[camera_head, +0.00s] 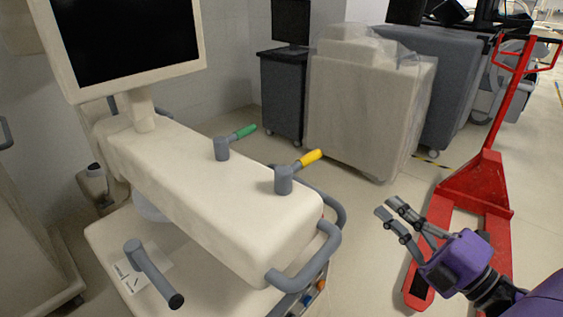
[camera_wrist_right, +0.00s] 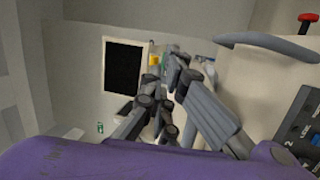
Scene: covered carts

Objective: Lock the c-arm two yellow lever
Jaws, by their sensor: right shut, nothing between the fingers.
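The C-arm's cream body (camera_head: 205,185) stands left of centre in the head view. On its top, a yellow-handled lever (camera_head: 312,157) sits on a grey post near the front end, its handle pointing up and right. A green-handled lever (camera_head: 243,131) stands farther back, pointing the same way. My right gripper (camera_head: 386,208) is shut and empty, to the right of the body and apart from the yellow lever. Its fingers also show in the right wrist view (camera_wrist_right: 165,82). My left gripper is not in view.
A grey lever with a dark end (camera_head: 155,275) is at the lower left. A grey handle rail (camera_head: 325,245) curves around the body's front end. A red pallet jack (camera_head: 480,185) stands at right. A plastic-covered cart (camera_head: 365,110) stands behind. Open floor lies between.

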